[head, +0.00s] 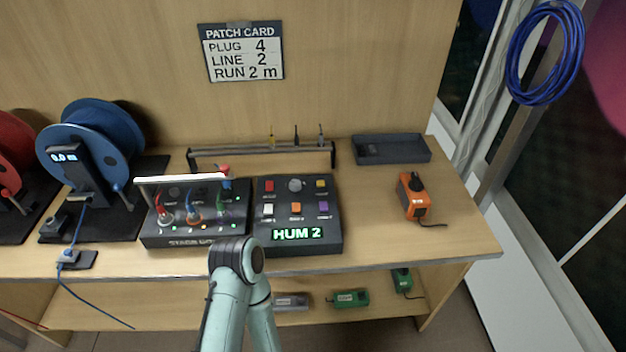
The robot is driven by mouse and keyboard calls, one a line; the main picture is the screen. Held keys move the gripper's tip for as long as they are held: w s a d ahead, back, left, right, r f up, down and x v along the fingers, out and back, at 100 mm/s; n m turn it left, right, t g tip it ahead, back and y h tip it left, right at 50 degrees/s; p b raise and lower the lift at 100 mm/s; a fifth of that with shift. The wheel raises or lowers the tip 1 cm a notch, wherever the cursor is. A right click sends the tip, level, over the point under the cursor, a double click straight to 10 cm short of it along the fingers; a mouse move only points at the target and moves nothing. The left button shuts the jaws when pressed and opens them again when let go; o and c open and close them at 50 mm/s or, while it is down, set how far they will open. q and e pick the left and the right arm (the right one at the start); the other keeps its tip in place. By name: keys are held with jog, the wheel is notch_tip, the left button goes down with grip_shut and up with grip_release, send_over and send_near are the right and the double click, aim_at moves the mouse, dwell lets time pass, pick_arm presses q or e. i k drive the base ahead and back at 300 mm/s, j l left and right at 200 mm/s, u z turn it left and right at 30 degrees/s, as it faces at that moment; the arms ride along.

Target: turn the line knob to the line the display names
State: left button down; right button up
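A dark control box (328,215) stands on the bench. Its green lit display (297,234) reads "HUM 2". A round grey knob (295,185) sits at its top middle, between a red and a yellow button, with more coloured buttons below. The knob's pointer is too small to read, and I cannot read a label on it. One of my arms rises from the bottom of the view, its dark joint in front of the box's lower left corner.
A stage box (190,238) with coloured plugs and a pale bar stands left of the control box. A patch card (242,52) reads plug 4, line 2, run 2 m. Behind are a tool rack (230,151) and grey tray (392,149); an orange device (413,200) lies right.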

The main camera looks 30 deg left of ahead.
aim_at(295, 185)
jog(key=i+l+u, duration=0.1)
jog(key=l+u, duration=0.2)
jog(key=u, duration=0.15)
jog(key=l+u, duration=0.3)
jog(key=u, duration=0.2)
